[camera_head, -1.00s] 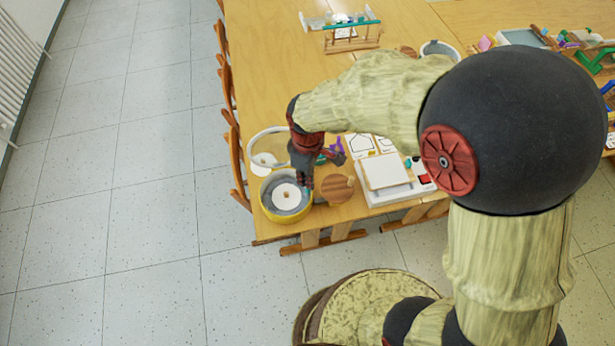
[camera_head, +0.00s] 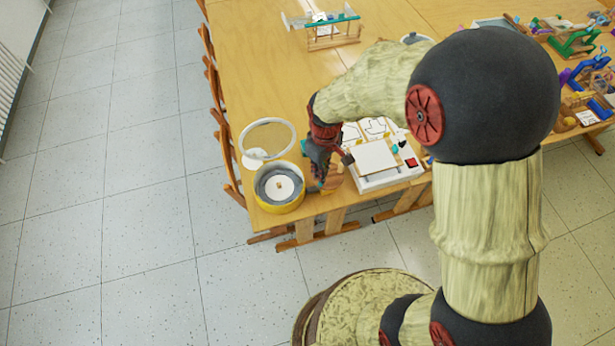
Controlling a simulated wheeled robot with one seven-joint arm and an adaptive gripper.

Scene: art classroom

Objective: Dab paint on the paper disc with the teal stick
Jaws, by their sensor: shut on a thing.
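The white paper disc (camera_head: 287,190) lies in a round grey spinner bowl with a yellow outer wall (camera_head: 277,207), near the table's front left corner. A small brown spot or knob shows at the disc's middle. My gripper (camera_head: 321,181) points down just right of the bowl, over or in front of a round wooden piece (camera_head: 334,180). It is shut. The teal stick in it is too small and too hidden by the fingers to make out now. I cannot tell its tip's height above the table.
A white tray (camera_head: 388,176) with a board and small coloured items lies right of my gripper. A wooden rack (camera_head: 333,36) is farther back. Chairs line the left table edge.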

